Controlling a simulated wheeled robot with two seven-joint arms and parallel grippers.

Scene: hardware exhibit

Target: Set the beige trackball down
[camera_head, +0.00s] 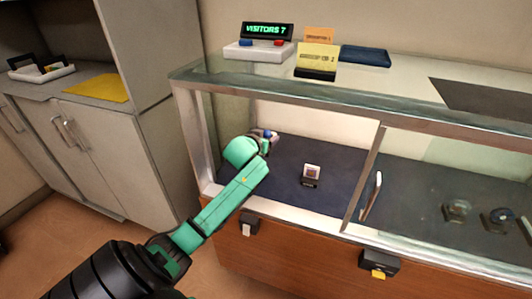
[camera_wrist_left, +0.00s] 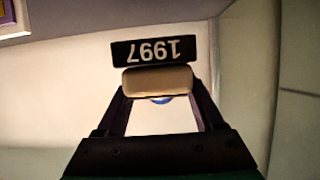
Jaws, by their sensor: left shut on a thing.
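The beige trackball (camera_wrist_left: 157,82) is between the fingers of my left gripper (camera_wrist_left: 158,98) in the left wrist view. A bit of its blue ball shows below the beige body. In the head view my left arm reaches into the glass display case (camera_head: 190,135). The left gripper (camera_head: 265,143) is shut on the trackball there, with the blue ball (camera_head: 268,133) just showing, above the dark blue case floor (camera_head: 285,180). A black label reading 1997 (camera_wrist_left: 153,50) is just past the trackball, upside down in the wrist view. My right gripper is not in view.
A metal post (camera_head: 364,178) divides the front. The case's top glass edge (camera_head: 300,92) is above my arm. Case floor between gripper and card is clear.

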